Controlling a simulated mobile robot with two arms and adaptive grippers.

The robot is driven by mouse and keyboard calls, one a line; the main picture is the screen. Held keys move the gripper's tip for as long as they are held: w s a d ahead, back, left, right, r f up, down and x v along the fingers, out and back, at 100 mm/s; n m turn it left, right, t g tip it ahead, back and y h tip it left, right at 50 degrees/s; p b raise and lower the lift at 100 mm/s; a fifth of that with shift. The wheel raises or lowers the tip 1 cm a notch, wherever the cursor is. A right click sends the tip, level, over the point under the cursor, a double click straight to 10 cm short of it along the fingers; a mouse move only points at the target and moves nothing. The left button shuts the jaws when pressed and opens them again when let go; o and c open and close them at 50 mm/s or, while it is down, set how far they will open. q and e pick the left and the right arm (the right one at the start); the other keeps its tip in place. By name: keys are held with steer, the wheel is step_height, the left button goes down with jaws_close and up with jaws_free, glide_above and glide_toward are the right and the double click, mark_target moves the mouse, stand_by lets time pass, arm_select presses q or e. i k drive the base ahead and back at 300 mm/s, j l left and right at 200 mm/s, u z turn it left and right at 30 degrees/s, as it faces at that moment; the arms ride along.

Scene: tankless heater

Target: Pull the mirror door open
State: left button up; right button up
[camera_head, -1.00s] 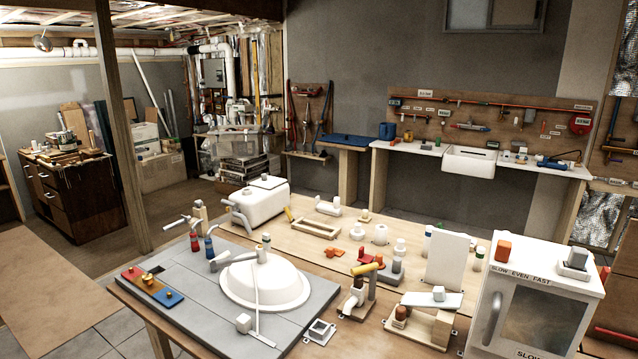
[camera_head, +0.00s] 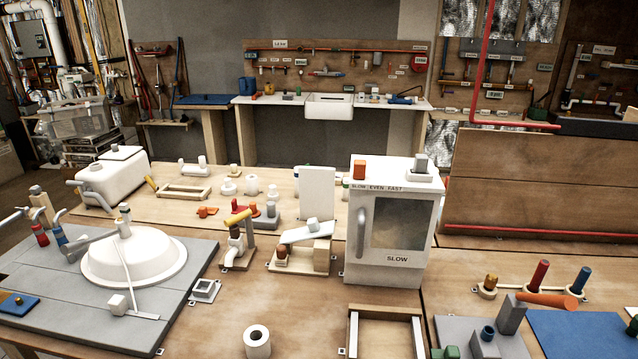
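I cannot tell for sure which thing is the mirror door. A white box cabinet (camera_head: 350,262) stands on the workbench, right of centre. Its front door has a dark, glassy panel (camera_head: 400,222) and a grey vertical handle (camera_head: 361,233) on the left side. The door looks closed. The words SLOW, EVEN and FAST run above the panel, and SLOW shows again below it. Neither of my grippers is in view.
An orange block (camera_head: 359,169) and a grey block on a white base (camera_head: 421,174) sit on the cabinet. A white panel (camera_head: 317,205) stands to its left. A grey sink board (camera_head: 60,290) is at left.

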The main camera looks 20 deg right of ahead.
mark_target(389, 229)
steer(key=k+l+z, duration=0.15)
steer(key=z, duration=0.35)
steer(key=l+z, duration=0.2)
steer(key=z, duration=0.3)
steer(key=k, duration=0.05)
